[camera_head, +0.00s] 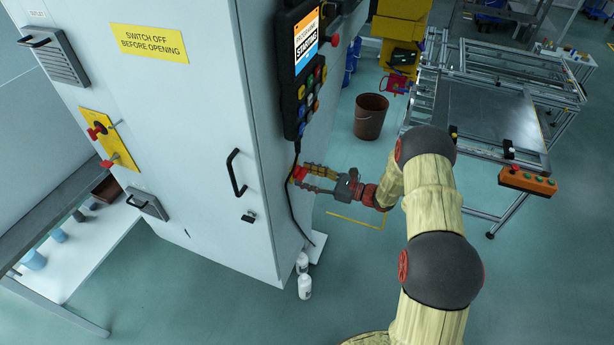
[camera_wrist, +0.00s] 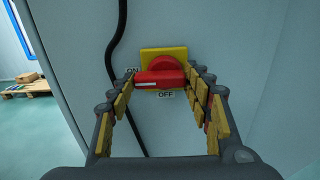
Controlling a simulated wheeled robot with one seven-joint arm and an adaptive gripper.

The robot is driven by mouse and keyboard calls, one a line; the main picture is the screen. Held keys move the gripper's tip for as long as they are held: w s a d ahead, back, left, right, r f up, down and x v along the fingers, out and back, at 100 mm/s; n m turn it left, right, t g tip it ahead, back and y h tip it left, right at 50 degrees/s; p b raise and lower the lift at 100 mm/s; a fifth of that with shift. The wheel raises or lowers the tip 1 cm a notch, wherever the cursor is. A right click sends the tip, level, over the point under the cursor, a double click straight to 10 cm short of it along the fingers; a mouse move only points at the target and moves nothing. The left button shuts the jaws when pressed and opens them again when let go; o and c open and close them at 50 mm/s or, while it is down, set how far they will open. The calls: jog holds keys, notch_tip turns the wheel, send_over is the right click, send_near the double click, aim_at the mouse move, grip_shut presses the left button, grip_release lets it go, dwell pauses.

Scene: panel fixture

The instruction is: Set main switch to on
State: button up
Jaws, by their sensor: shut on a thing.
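The main switch is a red rotary knob (camera_wrist: 165,68) on a yellow plate (camera_wrist: 178,51), on the side face of the grey cabinet. In the wrist view its handle lies level, with the white mark at its left end near the "ON" label (camera_wrist: 131,71). The "OFF" label (camera_wrist: 166,95) is below the knob. My gripper (camera_wrist: 162,82) is shut on the switch, one finger on each side of the handle. In the head view, my gripper (camera_head: 305,178) reaches the red switch (camera_head: 299,173) from the right.
The black control pendant (camera_head: 295,85) hangs above the switch, and its cable (camera_head: 291,205) runs down close to it on the left. White bottles (camera_head: 304,286) stand on the floor below. A brown bucket (camera_head: 370,117) and a metal frame table (camera_head: 490,115) stand further back.

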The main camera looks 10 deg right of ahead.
jog(key=o, duration=1.2)
jog(key=shift+c, duration=0.2)
jog(key=v, duration=1.2)
